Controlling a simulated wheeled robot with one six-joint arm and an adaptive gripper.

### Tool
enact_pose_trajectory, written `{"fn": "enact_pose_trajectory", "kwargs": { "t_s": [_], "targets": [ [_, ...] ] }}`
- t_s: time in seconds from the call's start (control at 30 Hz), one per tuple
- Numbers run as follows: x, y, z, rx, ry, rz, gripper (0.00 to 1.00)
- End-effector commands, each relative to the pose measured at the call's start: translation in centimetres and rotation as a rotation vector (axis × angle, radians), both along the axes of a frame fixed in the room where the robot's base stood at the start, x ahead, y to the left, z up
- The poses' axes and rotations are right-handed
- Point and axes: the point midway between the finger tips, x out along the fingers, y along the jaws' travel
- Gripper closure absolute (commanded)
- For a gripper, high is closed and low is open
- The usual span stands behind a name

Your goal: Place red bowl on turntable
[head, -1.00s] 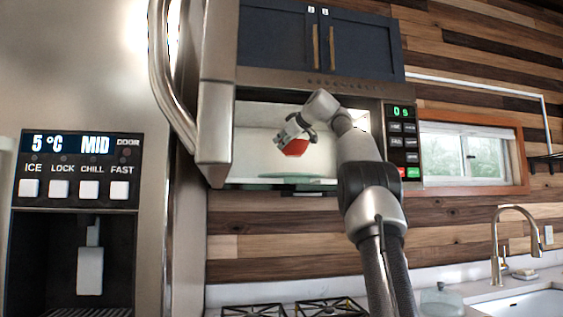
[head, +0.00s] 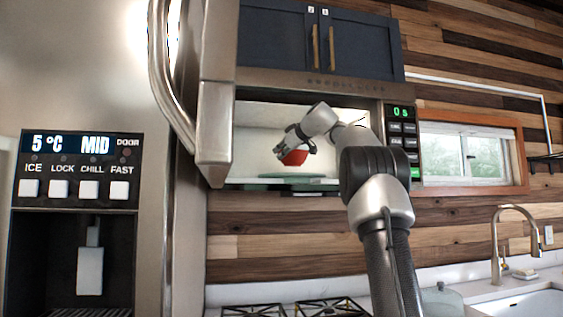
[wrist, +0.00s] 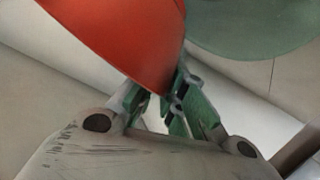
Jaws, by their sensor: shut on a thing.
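The red bowl (head: 293,157) is inside the open microwave, held by its rim in my gripper (head: 296,146). In the wrist view the bowl (wrist: 125,35) fills the upper left and my gripper's fingers (wrist: 172,108) are closed at its edge. The turntable (head: 292,177) is a pale green disc on the microwave floor, just below the bowl. It also shows in the wrist view (wrist: 250,25) at upper right, partly behind the bowl. The bowl appears slightly above the disc; I cannot tell whether they touch.
The microwave door (head: 217,95) stands open at the left of the cavity. The control panel (head: 403,145) is on the right side. Dark cabinets (head: 320,45) are above, and a stove (head: 300,309) is below. A sink with a faucet (head: 497,245) is at lower right.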

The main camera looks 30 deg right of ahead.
Motion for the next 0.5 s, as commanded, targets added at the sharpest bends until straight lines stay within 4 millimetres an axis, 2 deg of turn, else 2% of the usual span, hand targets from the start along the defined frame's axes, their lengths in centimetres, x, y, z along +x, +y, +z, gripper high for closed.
{"fn": "enact_pose_trajectory", "kwargs": {
  "t_s": [0.27,0.5],
  "targets": [
    [0.2,0.0,-3.1,0.002,0.001,-0.001,1.00],
    [0.3,-0.1,-3.3,0.000,-0.001,-0.002,1.00]
  ]
}}
